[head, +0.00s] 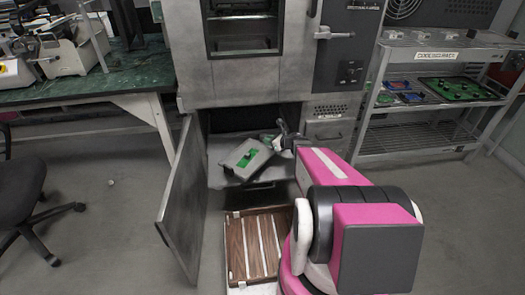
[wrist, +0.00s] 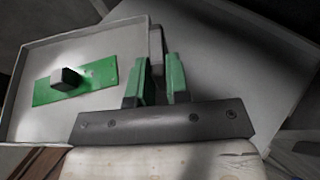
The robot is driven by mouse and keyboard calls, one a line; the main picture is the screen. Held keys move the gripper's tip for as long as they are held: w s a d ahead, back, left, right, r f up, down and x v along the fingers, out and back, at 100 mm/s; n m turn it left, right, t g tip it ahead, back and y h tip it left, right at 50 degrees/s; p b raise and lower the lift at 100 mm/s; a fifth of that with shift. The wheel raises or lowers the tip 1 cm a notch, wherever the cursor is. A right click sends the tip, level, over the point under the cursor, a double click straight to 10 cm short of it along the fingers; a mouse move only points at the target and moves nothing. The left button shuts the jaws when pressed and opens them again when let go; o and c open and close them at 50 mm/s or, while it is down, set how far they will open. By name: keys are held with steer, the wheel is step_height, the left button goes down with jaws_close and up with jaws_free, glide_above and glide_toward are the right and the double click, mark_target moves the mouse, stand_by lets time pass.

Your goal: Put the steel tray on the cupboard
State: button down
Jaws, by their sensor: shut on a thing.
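The steel tray (head: 233,160) is a shallow grey tray carrying a green board (wrist: 105,75) with a small grey block (wrist: 66,79) on it. My gripper (head: 270,141) is shut on the tray's right rim; in the wrist view its green fingers (wrist: 158,82) stand either side of that rim, and the tray (wrist: 35,120) spreads to the left. The tray is at the opening of the cupboard (head: 215,182), the low grey compartment under the large machine, and looks turned at an angle. I cannot tell whether its underside touches the cupboard's surface.
The cupboard door (head: 183,205) stands open to the left. A slatted wooden crate (head: 236,250) lies low in front of the opening. A metal rack (head: 420,148) with green boards is at right; a green workbench (head: 95,88) and a black chair (head: 20,200) are at left.

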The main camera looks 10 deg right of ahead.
steer(key=w+d+f, duration=0.1)
steer(key=w+f, duration=0.1)
steer(key=w, duration=0.1)
steer(key=w+d+f, duration=0.1)
steer(key=w+f, duration=0.1)
steer(key=w, duration=0.2)
steer(key=w+d+f, duration=0.1)
steer(key=w+f, duration=0.1)
steer(key=w, duration=0.1)
steer(key=shift+w+d+f, duration=0.15)
steer(key=shift+d+f, duration=0.1)
steer(key=shift+d, duration=0.15)
steer(key=shift+f, duration=2)
steer(key=c, duration=1.1)
jaws_free()
steer(key=shift+f, duration=0.15)
